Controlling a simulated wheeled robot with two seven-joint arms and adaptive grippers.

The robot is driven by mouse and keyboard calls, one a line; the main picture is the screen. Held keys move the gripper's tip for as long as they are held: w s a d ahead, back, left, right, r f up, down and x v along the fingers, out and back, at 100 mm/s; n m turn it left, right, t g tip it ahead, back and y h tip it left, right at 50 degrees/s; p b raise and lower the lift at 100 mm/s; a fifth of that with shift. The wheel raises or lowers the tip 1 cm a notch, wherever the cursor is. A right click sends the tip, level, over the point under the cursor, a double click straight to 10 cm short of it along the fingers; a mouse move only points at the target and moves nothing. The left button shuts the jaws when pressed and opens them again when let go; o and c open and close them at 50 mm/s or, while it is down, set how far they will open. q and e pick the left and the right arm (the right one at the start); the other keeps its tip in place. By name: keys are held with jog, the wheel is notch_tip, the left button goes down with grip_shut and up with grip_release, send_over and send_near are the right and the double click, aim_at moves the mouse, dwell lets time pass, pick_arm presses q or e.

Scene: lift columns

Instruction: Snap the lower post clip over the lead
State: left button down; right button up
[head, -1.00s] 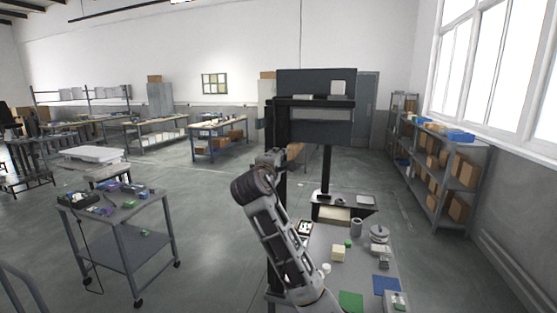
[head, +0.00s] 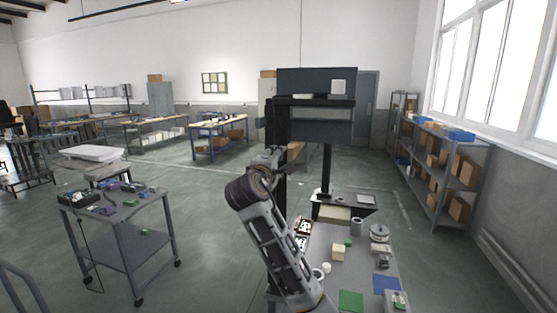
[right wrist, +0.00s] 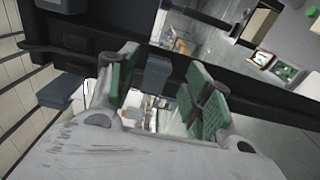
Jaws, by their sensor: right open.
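A tall dark post (head: 278,115) stands in the middle of the head view, and it crosses the right wrist view as a black bar (right wrist: 215,88). My right gripper (head: 268,157) is beside the post's left side. In the right wrist view my right gripper (right wrist: 158,92) has its green-padded fingers apart. A dark grey block (right wrist: 157,72), possibly the lower post clip, sits against the bar between the fingers, with visible space on both sides. A similar grey block (right wrist: 60,90) lies further left. I cannot make out the lead. My left gripper is not in view.
A grey worktable (head: 328,283) with small parts and green and blue mats stands right of my arm. A grey cart (head: 120,212) with tools stands left, with open floor between. Shelves (head: 440,165) line the right wall.

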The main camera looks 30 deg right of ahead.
jog(key=v, duration=0.9)
jog(key=shift+s+a, duration=0.15)
jog(key=shift+a, duration=0.05)
dwell(0.7)
